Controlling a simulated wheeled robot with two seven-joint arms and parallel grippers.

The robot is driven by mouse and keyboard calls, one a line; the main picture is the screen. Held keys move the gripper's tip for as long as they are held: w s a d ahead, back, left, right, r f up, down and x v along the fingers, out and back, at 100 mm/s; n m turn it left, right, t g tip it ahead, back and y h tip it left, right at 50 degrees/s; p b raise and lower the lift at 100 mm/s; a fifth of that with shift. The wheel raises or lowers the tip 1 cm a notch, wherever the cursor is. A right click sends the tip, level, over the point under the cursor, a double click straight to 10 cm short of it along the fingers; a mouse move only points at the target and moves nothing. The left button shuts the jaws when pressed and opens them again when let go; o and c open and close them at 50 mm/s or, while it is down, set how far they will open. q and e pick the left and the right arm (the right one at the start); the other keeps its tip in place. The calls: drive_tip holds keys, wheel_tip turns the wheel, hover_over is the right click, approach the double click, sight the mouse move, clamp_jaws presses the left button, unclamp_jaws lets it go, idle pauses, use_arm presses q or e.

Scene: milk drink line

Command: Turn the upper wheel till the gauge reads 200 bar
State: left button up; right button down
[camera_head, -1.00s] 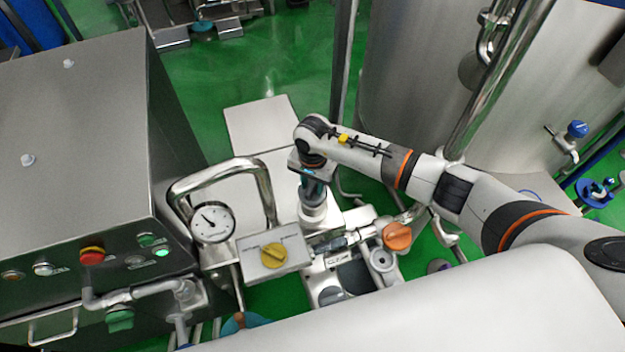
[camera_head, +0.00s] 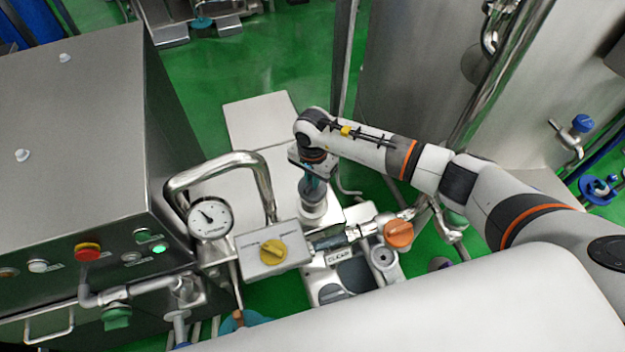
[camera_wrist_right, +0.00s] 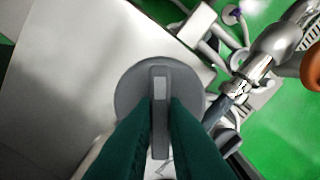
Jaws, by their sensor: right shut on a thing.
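The round dial gauge (camera_head: 210,218) has a white face, and its needle points up and left; its numbers are too small to read. In the right wrist view, a grey round wheel (camera_wrist_right: 130,92) with a raised bar across it lies straight ahead. My right gripper (camera_wrist_right: 160,108) has its dark green fingers closed on both sides of that bar. In the head view my right gripper (camera_head: 314,182) points down onto the wheel's light grey body (camera_head: 313,212), and the wheel's top is mostly hidden there. My left gripper is not in view.
A bent steel pipe (camera_head: 218,166) arches beside the gauge. A box with a yellow knob (camera_head: 272,252) and an orange knob (camera_head: 398,233) flank the wheel. A steel cabinet (camera_head: 70,150) with buttons stands left, a large tank (camera_head: 415,80) at the back right.

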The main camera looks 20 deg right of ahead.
drive_tip(key=m+b, duration=0.3)
drive_tip(key=shift+f+m, duration=0.15)
drive_tip(key=shift+m, duration=0.15)
drive_tip(key=m+b, duration=0.3)
drive_tip(key=m, duration=0.1)
drive_tip(key=shift+m, duration=0.3)
drive_tip(key=m+b, duration=0.2)
drive_tip(key=m, duration=0.2)
drive_tip(key=shift+r+m+b, duration=0.2)
drive_tip(key=shift+m+b, duration=0.9)
drive_tip(key=shift+m, duration=0.9)
drive_tip(key=c, duration=1.5)
unclamp_jaws()
drive_tip(key=shift+o, duration=0.2)
drive_tip(key=shift+r, duration=0.1)
wheel_tip(320, 180, up, 12)
drive_tip(key=b, duration=0.3)
